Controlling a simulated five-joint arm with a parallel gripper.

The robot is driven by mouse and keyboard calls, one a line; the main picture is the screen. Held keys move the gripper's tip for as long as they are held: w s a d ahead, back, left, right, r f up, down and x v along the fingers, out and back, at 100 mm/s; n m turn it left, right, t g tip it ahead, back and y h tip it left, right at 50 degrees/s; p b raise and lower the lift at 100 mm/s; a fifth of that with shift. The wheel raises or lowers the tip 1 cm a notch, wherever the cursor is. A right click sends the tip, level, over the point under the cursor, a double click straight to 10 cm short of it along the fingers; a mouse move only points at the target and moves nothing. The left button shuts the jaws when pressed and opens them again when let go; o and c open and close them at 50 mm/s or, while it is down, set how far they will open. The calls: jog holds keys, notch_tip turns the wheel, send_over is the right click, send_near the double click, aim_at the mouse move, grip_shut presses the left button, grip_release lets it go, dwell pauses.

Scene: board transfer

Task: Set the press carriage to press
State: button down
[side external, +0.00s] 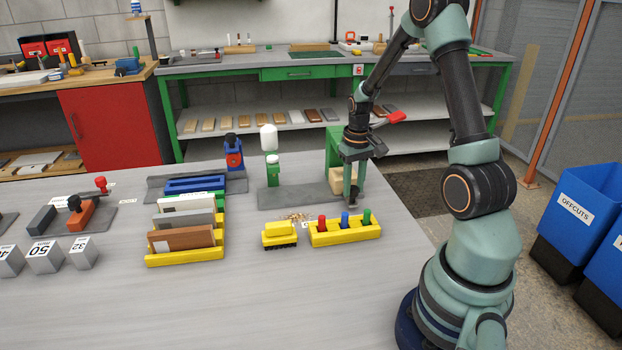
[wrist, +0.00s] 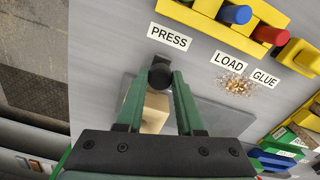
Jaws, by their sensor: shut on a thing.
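My gripper (wrist: 161,82) is shut on the dark round knob (wrist: 160,76) of the press carriage. The knob is level with the PRESS label (wrist: 169,37), to the left of the LOAD label (wrist: 229,61) in the wrist view. A pale wooden block (wrist: 155,112) shows between my fingers, just behind the knob. In the side view my gripper (side external: 353,192) reaches down at the right end of the grey base plate (side external: 285,198). The pale block (side external: 337,181) is beside it, under the green press frame (side external: 333,140). The carriage body is mostly hidden.
A yellow holder (side external: 344,237) with red, blue and green pegs stands in front of the plate. A yellow brush (side external: 279,234) and wood crumbs (side external: 295,216) lie left of it. A yellow rack (side external: 185,257) holds boards further left.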

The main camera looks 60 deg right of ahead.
jog(key=shift+s+d, duration=0.15)
jog(key=shift+d, duration=0.1)
jog(key=c, duration=0.5)
grip_release()
jog(key=shift+c, duration=0.2)
notch_tip(320, 180, up, 12)
jog(key=shift+r, duration=0.1)
jog(key=s+a+r+n+t, duration=0.1)
jog(key=a+r+n+t, duration=0.1)
jog(key=a, duration=1)
jog(key=s+a+r+n+t, duration=0.1)
jog(key=a+r+n+t, duration=0.2)
jog(key=a, duration=1)
notch_tip(320, 180, up, 3)
jog(key=shift+s+f+n+t, duration=0.1)
jog(key=shift+s+n+t, duration=0.2)
jog(key=shift+n, duration=0.2)
